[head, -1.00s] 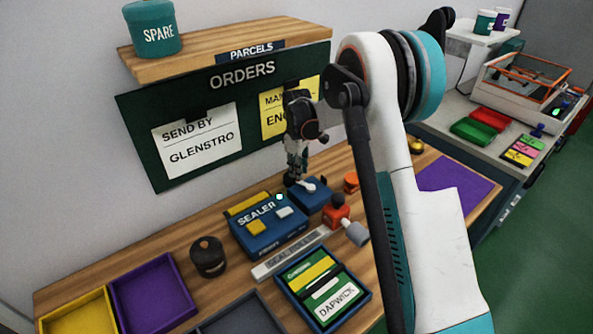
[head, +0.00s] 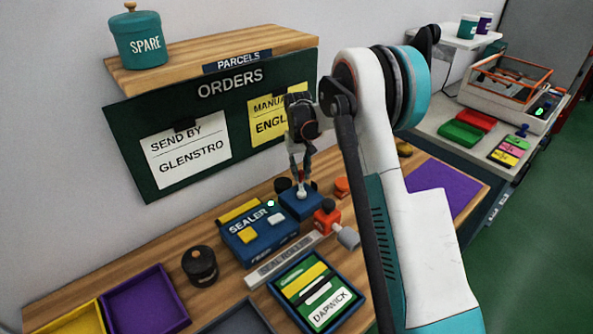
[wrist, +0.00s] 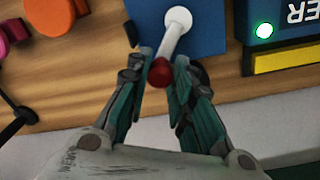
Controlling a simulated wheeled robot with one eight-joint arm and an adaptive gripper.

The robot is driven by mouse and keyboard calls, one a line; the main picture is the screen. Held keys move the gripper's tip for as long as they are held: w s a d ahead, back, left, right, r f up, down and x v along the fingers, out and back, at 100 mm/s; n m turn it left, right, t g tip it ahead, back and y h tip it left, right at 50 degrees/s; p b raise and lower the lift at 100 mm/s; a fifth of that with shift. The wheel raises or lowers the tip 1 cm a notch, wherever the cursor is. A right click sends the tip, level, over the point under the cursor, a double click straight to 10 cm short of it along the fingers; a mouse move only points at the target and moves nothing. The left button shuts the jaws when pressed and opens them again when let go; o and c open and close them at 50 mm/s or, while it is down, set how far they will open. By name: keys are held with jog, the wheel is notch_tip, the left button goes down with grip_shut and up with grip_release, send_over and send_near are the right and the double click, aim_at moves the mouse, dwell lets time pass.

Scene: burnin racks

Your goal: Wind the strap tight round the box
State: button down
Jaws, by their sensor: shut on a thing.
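A small blue box (head: 302,206) stands on the bench, right of the sealer. On its top is a white crank arm (wrist: 175,38) with a round white hub (wrist: 178,17) and a dark red knob (wrist: 160,73) at its outer end. My gripper (head: 301,188) reaches down to the crank from above. In the wrist view my gripper (wrist: 161,80) has its two fingers closed in on the red knob, at the box's near edge. I cannot make out a strap round the box; the fingers hide part of the crank in the head view.
The blue sealer (head: 258,236) with a lit green lamp (wrist: 264,30) stands close beside the box. An orange-red device with a grey knob (head: 333,220) and an orange part (head: 342,187) stand to its right. A dark round pot (head: 200,266) stands left.

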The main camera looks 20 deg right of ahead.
jog(key=m, duration=0.1)
jog(key=d+m, duration=0.1)
jog(key=m, duration=0.1)
jog(key=d+m, duration=0.1)
jog(key=shift+s+m, duration=0.3)
jog(key=shift+s, duration=0.05)
jog(key=shift+s+d+m, duration=0.35)
jog(key=shift+s+m, duration=0.05)
jog(key=shift+m, duration=0.65)
jog(key=shift+s+d+m, duration=0.3)
jog(key=shift+s+m, duration=0.05)
jog(key=shift+m, duration=0.7)
jog(key=c, duration=1.4)
grip_release()
jog(key=shift+d, duration=0.1)
jog(key=shift+o, duration=0.2)
jog(key=shift+r, duration=0.1)
notch_tip(320, 180, up, 12)
jog(key=shift+w+a, duration=0.15)
jog(key=shift+a, duration=0.05)
